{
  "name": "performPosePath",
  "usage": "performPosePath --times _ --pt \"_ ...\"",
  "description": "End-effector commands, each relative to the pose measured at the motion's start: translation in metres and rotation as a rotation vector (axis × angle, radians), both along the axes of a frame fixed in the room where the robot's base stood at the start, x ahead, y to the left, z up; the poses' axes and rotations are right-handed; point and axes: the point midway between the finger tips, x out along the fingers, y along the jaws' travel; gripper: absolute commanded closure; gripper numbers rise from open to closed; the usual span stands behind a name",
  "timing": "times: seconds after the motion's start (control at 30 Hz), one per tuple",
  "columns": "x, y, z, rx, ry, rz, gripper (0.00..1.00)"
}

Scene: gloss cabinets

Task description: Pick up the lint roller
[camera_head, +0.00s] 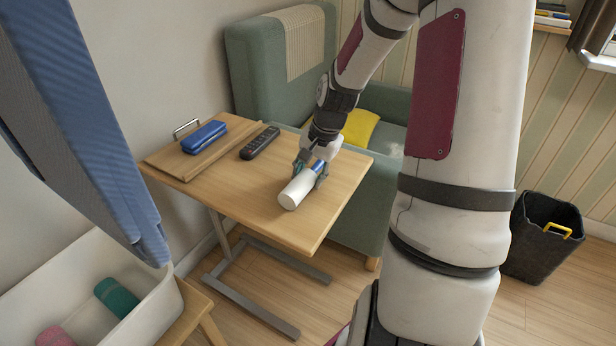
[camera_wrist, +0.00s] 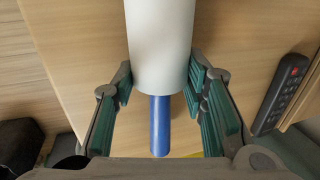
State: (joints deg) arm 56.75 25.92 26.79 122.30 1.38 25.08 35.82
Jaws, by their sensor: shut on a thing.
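The lint roller has a white cylindrical head (camera_head: 298,190) and a blue handle, and it is at the right part of the small wooden table (camera_head: 240,205). In the wrist view its white head (camera_wrist: 160,45) fills the top centre, with the blue handle (camera_wrist: 160,125) pointing toward my wrist. My gripper (camera_head: 312,170) is around the lint roller near where the head meets the handle. In the wrist view my gripper's green-padded fingers (camera_wrist: 160,88) are on both sides of it, closed on it. I cannot tell whether the roller touches the tabletop.
A blue case (camera_head: 204,137) lies on a wooden board (camera_head: 183,162) farther left. A green armchair (camera_head: 262,75) stands behind. A black bin (camera_head: 540,240) stands right.

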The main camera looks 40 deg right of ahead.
Motion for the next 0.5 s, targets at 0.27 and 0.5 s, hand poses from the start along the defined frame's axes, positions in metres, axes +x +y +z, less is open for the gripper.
performPosePath --times 0.27,0.5 --pt "0.000 -0.001 0.037 -0.003 -0.002 -0.001 0.91" --pt "-0.062 -0.004 0.039 -0.001 0.003 -0.008 0.91"
